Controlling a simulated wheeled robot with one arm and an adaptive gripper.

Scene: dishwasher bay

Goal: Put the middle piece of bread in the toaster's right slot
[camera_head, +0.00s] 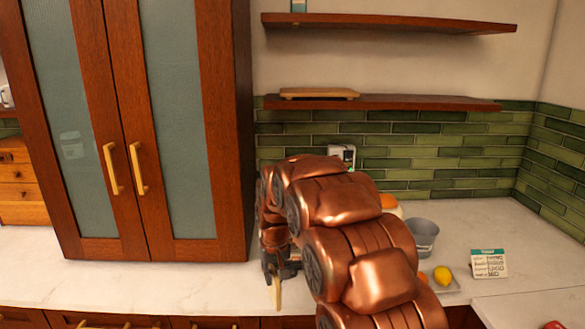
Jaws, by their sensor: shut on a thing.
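My gripper (281,272) hangs pointing down over the front part of the counter, left of my copper-coloured arm. It is shut on a thin, pale tan piece of bread (277,294), held upright and seen nearly edge-on below the fingers. I cannot tell from this view whether it is the middle piece. The toaster and its slots cannot be made out; my arm covers much of the counter behind it. No other bread can be made out.
A tall cabinet (222,130) stands at left. A grey pot (424,236), a lemon (442,274) on a small plate and a small sign card (488,264) are at right. A low shelf (420,103) hangs behind. The counter (150,278) is clear at left.

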